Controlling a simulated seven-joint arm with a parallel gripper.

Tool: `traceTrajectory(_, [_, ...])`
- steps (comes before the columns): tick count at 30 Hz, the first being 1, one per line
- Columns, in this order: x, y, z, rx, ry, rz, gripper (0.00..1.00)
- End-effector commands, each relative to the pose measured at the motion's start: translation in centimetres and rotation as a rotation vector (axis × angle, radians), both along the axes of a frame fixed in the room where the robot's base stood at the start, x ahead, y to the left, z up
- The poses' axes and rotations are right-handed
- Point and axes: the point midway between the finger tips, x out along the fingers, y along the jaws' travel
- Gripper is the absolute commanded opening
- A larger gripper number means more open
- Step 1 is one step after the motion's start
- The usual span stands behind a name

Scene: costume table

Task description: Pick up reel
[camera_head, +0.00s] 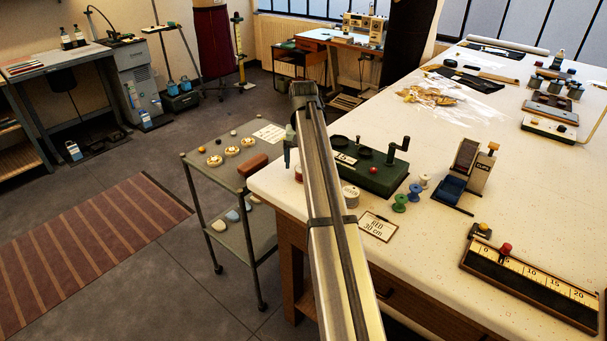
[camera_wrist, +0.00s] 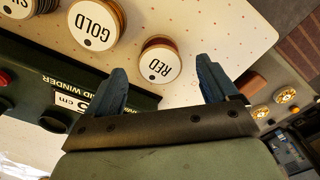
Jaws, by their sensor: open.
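Several reels with round white labelled tops stand on the table. In the wrist view, the RED reel (camera_wrist: 160,64) stands upright near the table edge, the GOLD reel (camera_wrist: 97,24) is beside it, and another reel (camera_wrist: 17,7) is cut off at the top left. My gripper (camera_wrist: 162,72) is open and empty, its blue fingers on either side of the RED reel in the picture; contact cannot be told. In the head view, my gripper (camera_head: 289,152) hangs over the table's left corner, above a reddish reel (camera_head: 298,174). Another reel (camera_head: 351,196) shows right of my arm, which hides the space between.
A green winder (camera_head: 372,172) stands close to the reels. A card reading RED 30 cm (camera_head: 377,227), small green and blue spools (camera_head: 399,203) and a clips dispenser (camera_head: 466,176) lie to the right. A trolley (camera_head: 228,178) with buttons stands beyond the table edge.

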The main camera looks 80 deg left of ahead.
Motion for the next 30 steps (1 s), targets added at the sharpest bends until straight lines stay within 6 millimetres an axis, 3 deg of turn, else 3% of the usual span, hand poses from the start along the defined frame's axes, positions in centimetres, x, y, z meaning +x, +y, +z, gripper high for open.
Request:
traceTrajectory(6, [0.0, 0.1, -2.9, -0.001, 0.0, 0.0, 0.87])
traceTrajectory(15, [0.0, 0.1, -3.5, 0.001, 0.0, 0.0, 0.87])
traceTrajectory(30, [0.0, 0.1, -3.5, 0.001, 0.0, 0.0, 0.39])
